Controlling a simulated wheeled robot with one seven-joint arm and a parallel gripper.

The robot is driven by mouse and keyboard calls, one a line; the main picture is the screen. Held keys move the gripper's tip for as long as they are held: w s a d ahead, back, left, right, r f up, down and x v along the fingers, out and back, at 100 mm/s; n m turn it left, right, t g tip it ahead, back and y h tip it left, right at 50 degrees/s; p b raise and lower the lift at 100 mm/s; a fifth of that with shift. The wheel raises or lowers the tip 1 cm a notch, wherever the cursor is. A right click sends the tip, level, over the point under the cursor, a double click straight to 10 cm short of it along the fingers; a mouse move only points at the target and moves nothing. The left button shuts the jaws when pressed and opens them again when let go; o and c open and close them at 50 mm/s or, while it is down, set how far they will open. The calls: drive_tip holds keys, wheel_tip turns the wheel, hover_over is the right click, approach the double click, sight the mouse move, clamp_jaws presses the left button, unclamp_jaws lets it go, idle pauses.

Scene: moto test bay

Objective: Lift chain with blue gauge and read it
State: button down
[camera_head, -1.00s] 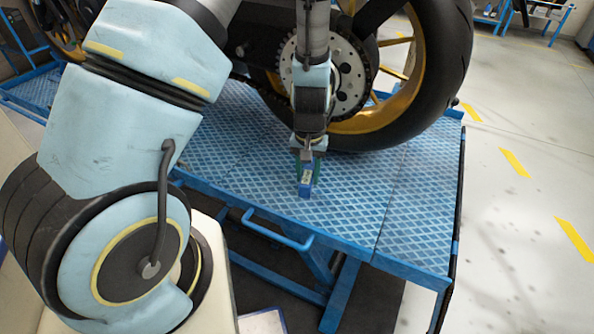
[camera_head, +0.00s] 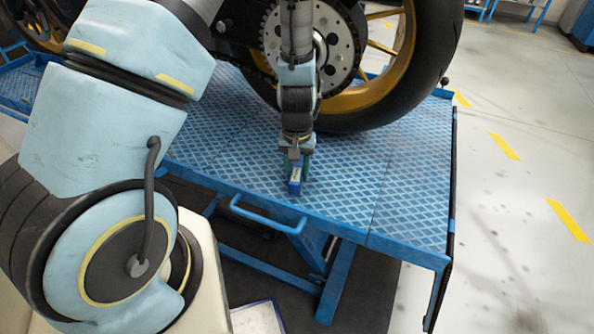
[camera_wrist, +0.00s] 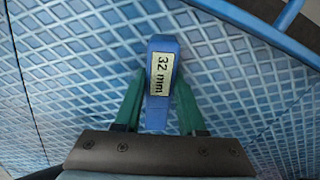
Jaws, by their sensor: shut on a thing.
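The blue gauge (camera_wrist: 160,112) is a small block with a pale label reading "32 mm" in the wrist view. It also shows in the head view (camera_head: 295,187). My gripper (camera_wrist: 160,108) has green fingers shut on the gauge from both sides, and the gauge hangs tip-down over the blue lift table. Whether its lower end touches the table top cannot be told. The motorcycle's chain (camera_head: 262,82) runs to the rear sprocket (camera_head: 335,55), partly hidden by my arm. The gauge is in front of the wheel, apart from the chain.
The blue table (camera_head: 350,205) has a diamond-patterned top and a front handle bar (camera_head: 268,220). The rear tyre (camera_head: 425,75) stands at the back right. A clipboard-like sheet (camera_head: 258,318) lies below the table. The pale floor (camera_head: 510,240) at right is clear.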

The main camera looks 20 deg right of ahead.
sight(297, 171)
drive_tip(key=shift+f+b, duration=0.45)
drive_tip(key=shift+f, duration=0.1)
idle(0.4)
drive_tip(key=shift+c, duration=2.1)
unclamp_jaws()
drive_tip(key=shift+r, duration=0.15)
wheel_tip(297, 171, up, 11)
drive_tip(key=shift+f+b, duration=0.2)
drive_tip(key=shift+b, duration=0.3)
drive_tip(key=a+r+n, duration=0.2)
drive_tip(key=a+r, duration=0.3)
drive_tip(key=a, duration=0.7)
drive_tip(key=w+a+r+n+t, duration=0.1)
drive_tip(key=a+r, duration=0.4)
drive_tip(key=a, duration=0.8)
drive_tip(key=shift+r+n+t, duration=0.3)
drive_tip(key=shift+r+n, duration=0.05)
drive_tip(key=shift+n, duration=0.45)
